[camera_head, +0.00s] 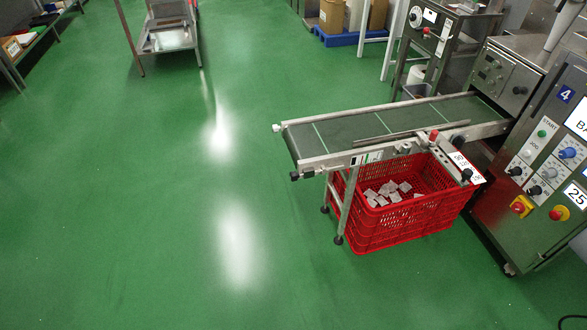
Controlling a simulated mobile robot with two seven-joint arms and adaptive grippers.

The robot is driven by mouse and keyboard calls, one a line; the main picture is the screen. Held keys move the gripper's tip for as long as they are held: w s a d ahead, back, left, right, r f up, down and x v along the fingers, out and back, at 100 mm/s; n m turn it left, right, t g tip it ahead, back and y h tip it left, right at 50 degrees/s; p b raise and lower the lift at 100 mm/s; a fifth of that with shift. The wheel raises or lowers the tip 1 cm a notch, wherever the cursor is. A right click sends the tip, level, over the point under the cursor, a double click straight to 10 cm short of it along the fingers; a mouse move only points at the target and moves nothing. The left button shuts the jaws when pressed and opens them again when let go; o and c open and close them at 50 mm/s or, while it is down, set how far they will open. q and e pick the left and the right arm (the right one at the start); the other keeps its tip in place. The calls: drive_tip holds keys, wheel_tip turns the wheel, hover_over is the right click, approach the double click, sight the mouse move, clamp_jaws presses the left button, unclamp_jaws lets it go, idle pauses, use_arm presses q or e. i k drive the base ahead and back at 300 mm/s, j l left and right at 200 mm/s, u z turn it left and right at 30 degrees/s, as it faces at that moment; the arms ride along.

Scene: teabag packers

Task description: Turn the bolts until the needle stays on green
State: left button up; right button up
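No bolts or needle can be made out at this distance. A small white round dial (416,16) shows on a machine at the top right; its markings are too small to read. The steel packing machine (490,215) at the right carries a control panel with several knobs, a green button (541,133) marked START and red-and-yellow stop buttons (559,213). Small round fittings (490,65) show on its upper face, too small to identify. Neither of my grippers is in view.
A conveyor (375,126) juts left from the machine. A red crate (400,222) with several white teabags stands beneath it. A steel cart (166,38) is at the top, a shelf (36,40) at the top left. Green floor (130,190) lies open at left and centre.

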sight(295, 176)
drive_tip(key=i+j+z, duration=0.15)
drive_tip(key=j+z, duration=0.15)
drive_tip(key=i+j+z, duration=0.15)
drive_tip(key=j+z, duration=0.45)
drive_tip(key=j, duration=0.15)
drive_tip(key=i+j+z, duration=0.1)
drive_tip(key=j+z, duration=0.2)
drive_tip(key=j, duration=0.1)
